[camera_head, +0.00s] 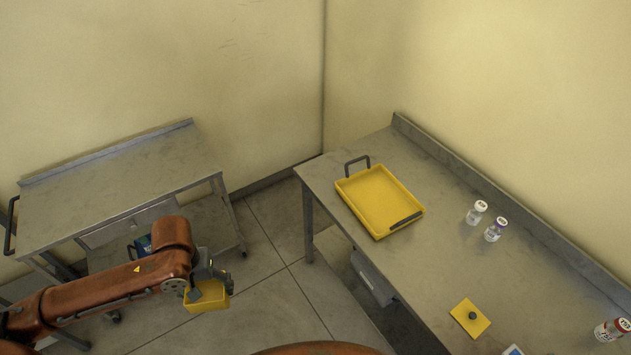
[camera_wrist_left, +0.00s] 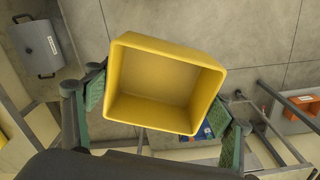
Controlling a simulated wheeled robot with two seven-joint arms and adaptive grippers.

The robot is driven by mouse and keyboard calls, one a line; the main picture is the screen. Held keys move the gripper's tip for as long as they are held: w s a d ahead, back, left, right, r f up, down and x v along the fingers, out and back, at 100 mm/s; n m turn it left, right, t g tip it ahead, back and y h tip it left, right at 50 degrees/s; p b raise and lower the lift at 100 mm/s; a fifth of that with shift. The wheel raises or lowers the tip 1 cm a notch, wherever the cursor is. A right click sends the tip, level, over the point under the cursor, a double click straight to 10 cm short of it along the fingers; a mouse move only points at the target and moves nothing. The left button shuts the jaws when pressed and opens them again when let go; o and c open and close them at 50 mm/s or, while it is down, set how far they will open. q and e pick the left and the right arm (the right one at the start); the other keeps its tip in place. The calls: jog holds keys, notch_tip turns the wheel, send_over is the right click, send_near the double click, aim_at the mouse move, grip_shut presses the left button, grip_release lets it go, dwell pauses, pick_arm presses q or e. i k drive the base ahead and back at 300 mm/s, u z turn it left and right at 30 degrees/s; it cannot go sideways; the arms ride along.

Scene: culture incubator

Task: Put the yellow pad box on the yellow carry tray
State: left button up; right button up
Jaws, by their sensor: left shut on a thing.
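The yellow pad box (camera_head: 207,297) is held by my left gripper (camera_head: 208,284) in the air over the floor, between the cart and the bench. In the left wrist view the open, empty box (camera_wrist_left: 165,84) sits between the two green-padded fingers of the gripper (camera_wrist_left: 162,118), which is shut on it. The yellow carry tray (camera_head: 379,200) lies empty on the steel bench, with dark handles at its two ends. It is up and to the right of the gripper, well apart from it. My right gripper is not in view.
The steel bench (camera_head: 440,260) holds two small vials (camera_head: 476,212) (camera_head: 495,230), a yellow square with a dark knob (camera_head: 470,316) and a jar (camera_head: 612,329). A raised edge runs along the bench's wall side. A steel cart (camera_head: 120,190) stands at left. Bench around the tray is mostly clear.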

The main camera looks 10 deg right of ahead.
aim_at(377, 200)
jog(key=z, duration=0.05)
jog(key=i, duration=0.75)
jog(key=z, duration=1.2)
jog(key=i, duration=0.65)
jog(key=z, duration=0.7)
